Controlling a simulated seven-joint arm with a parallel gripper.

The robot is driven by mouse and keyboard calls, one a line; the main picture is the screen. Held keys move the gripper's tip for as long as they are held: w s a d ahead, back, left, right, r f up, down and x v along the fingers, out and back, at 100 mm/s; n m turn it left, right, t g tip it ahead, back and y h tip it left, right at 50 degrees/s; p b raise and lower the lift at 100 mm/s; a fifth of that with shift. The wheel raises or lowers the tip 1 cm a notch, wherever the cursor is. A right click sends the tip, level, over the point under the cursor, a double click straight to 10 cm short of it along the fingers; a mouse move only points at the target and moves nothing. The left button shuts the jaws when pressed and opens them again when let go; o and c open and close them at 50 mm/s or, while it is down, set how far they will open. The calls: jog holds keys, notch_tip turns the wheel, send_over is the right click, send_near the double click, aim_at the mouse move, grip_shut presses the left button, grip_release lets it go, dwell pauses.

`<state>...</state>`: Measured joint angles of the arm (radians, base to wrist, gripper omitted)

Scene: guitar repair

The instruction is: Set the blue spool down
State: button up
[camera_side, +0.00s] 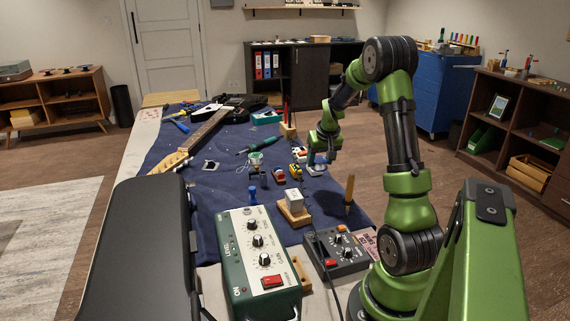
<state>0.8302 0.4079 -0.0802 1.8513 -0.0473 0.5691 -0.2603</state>
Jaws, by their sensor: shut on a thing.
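My gripper (320,154) points down over the right part of the blue cloth on the workbench. It is shut on a small blue thing, which looks like the blue spool (319,160). The spool is small here and partly hidden by the fingers. A pale, low piece (316,170) lies just below it. I cannot tell whether the spool touches that piece or hangs just above it.
Small red and yellow items (296,171) lie left of the gripper. A wooden block with a white box (294,207), an upright wooden-handled tool (349,191) and a green control box (258,258) stand nearer.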

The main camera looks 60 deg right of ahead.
jog(key=w+a+r+n+t+y, duration=0.1)
jog(key=w+a+n+y, duration=0.2)
jog(key=w+a+n, duration=0.75)
jog(key=w+a+n+y, duration=0.3)
jog(key=w+a, duration=0.5)
jog(key=a, duration=0.8)
jog(key=shift+n+h, duration=0.4)
jog(key=shift+n, duration=0.05)
notch_tip(320, 180, down, 10)
jog(key=shift+s+d+r, duration=0.15)
jog(key=shift+r, duration=0.1)
jog(key=shift+f, duration=0.15)
jog(key=o, duration=1.1)
